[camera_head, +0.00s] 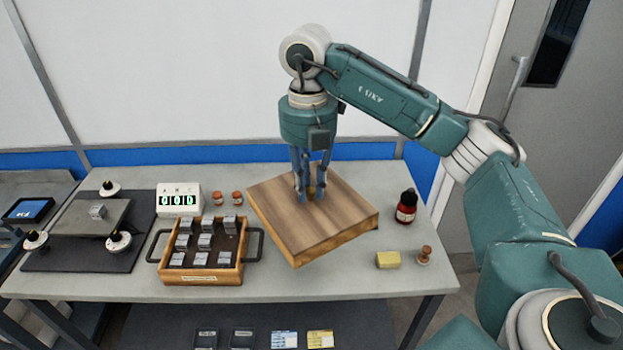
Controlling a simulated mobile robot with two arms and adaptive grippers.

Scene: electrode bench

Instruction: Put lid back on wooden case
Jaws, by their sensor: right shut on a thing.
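The wooden lid (285,215) is a flat square board with a brown top and a lighter edge, at the middle right of the bench. My right gripper (311,195) points down at the middle of the lid and is shut on a small knob there, mostly hidden by the fingers. The lid looks raised and slightly tilted above the bench, though the gap is hard to judge. The wooden case (203,276) stands open to the left of the lid, with dark side handles and several grey metal blocks inside. My left gripper is not in view.
A dark platform with white knobs (75,240) is at left. A dark red bottle (406,207), yellow block (388,260) and wooden stamp-like piece (425,255) stand right of the lid.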

